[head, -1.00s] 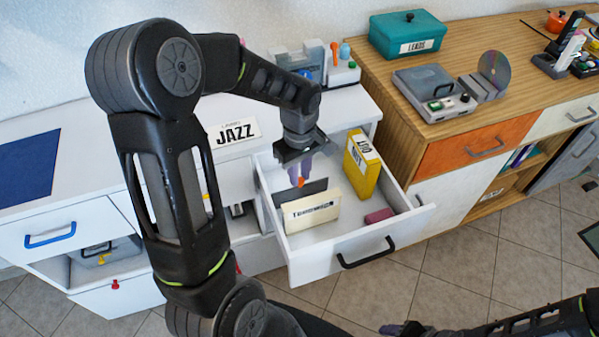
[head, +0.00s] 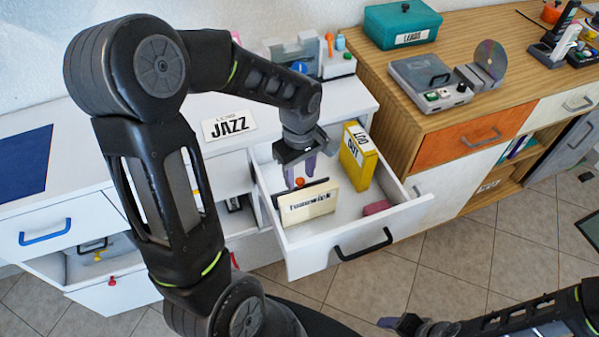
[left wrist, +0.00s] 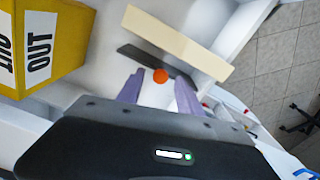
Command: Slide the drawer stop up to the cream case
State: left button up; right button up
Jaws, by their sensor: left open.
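The cream case (head: 308,208) stands upright in the open white drawer (head: 310,262), and its label faces the drawer front. The drawer stop, a dark plate (head: 320,183) with an orange knob (head: 299,182), stands just behind it. In the left wrist view a strip of light floor shows between the stop (left wrist: 140,58) and the cream case (left wrist: 180,42). My left gripper (head: 299,178) points down over the stop. Its fingers (left wrist: 158,90) are apart, with the orange knob (left wrist: 160,76) between their tips. My right gripper (head: 388,323) is at the bottom edge, its jaws unclear.
A yellow case (head: 358,157) stands in the drawer to the right of my left gripper. A JAZZ sign (head: 229,125) and small devices are on the white top behind. A wooden cabinet (head: 400,110) stands to the right.

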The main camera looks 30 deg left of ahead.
pick_arm(q)
notch_tip(320, 180, up, 8)
jog(key=shift+f, duration=0.1)
dwell(0.4)
jog(key=shift+a, duration=0.1)
jog(key=shift+c, duration=0.7)
jog(key=shift+n+g+h, duration=0.4)
jog(key=shift+n+h, duration=0.3)
jog(key=shift+n, duration=0.2)
jog(key=a, duration=0.2)
jog(key=w+a+p, duration=0.1)
jog(key=a, duration=0.2)
jog(key=shift+a, duration=0.25)
jog(key=c, duration=0.5)
jog(key=shift+w+d+r+m+h, duration=0.1)
jog(key=shift+w+r+m+h, duration=0.1)
jog(key=shift+r+m+h, duration=0.2)
jog(key=shift+w+d+r+m+h, duration=0.1)
jog(key=shift+w+r+m+h, duration=0.15)
jog(key=shift+r, duration=0.25)
jog(key=shift+c, duration=1.4)
jog(key=shift+s+m, duration=0.1)
jog(key=shift+m, duration=0.15)
grip_shut()
